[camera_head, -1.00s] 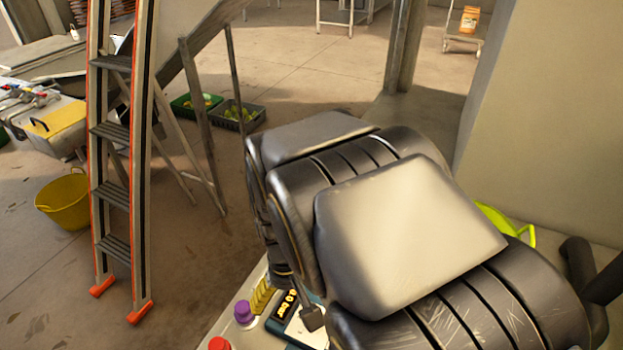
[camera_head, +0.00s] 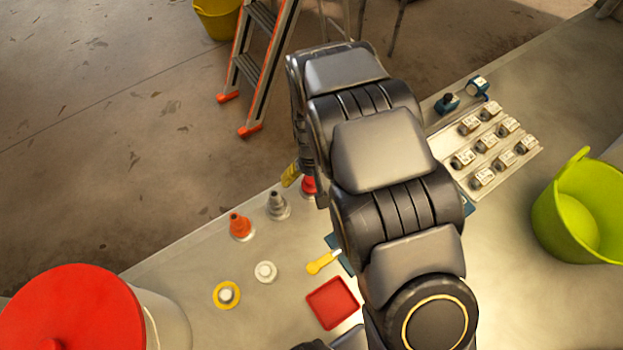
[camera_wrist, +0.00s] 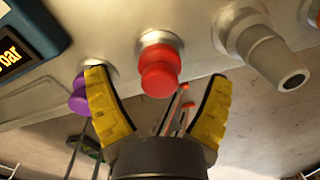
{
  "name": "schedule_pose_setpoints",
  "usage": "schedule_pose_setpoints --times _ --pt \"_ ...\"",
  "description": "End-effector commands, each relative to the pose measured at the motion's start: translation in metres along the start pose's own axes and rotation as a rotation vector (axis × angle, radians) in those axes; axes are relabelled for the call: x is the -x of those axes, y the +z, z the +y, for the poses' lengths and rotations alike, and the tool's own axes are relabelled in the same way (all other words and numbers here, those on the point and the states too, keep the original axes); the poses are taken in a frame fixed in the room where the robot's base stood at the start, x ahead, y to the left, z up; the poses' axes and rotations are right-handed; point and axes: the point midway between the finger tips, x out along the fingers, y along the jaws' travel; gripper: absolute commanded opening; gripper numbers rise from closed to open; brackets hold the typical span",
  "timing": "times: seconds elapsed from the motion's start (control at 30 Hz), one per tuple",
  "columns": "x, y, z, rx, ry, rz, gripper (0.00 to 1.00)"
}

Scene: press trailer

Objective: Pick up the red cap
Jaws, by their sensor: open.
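The red cap (camera_wrist: 160,70) is a rounded knob-shaped piece on a pale base on the bench. In the wrist view it shows between the two yellow fingers of my gripper (camera_wrist: 158,77), with a gap on each side. My gripper is open and holds nothing. In the head view a small part of the red cap (camera_head: 309,186) shows beside my arm, near one yellow finger; my arm hides the rest and most of the gripper.
A grey nozzle (camera_wrist: 270,52) and a purple cap (camera_wrist: 78,100) flank the red cap. An orange cone (camera_head: 240,224), red square tray (camera_head: 332,303), red-lidded bucket (camera_head: 68,315), green bucket (camera_head: 572,215) and switch panel (camera_head: 490,150) are on the bench. A ladder (camera_head: 262,65) stands beyond.

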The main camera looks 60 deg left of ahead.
Motion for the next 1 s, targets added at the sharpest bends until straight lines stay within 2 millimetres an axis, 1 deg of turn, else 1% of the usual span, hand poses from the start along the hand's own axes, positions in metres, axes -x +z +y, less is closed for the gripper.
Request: schedule_pose_setpoints --times 0.03,0.13,0.33,0.37,0.4,0.47,0.5,0.83,1.0 --pt "-0.0078 0.0001 0.0 0.0 0.0 -0.001 0.82" --pt "-0.0163 -0.0003 0.0002 0.0 0.0 0.001 0.82" --pt "-0.0165 -0.0006 0.0003 0.0 0.0 0.003 0.82" --pt "-0.0164 -0.0006 0.0003 0.0 0.0 0.003 0.72" --pt "-0.0163 -0.0006 0.0003 0.0 0.0 0.003 0.55" --pt "-0.0163 -0.0006 0.0003 0.0 0.0 0.003 0.3" --pt "-0.0163 -0.0005 0.0003 -0.001 0.0 0.002 0.13" --pt "-0.0158 -0.0003 0.0004 -0.001 0.0 0.002 0.13" --pt "-0.0076 -0.0009 0.0004 -0.001 0.0 0.004 0.12"
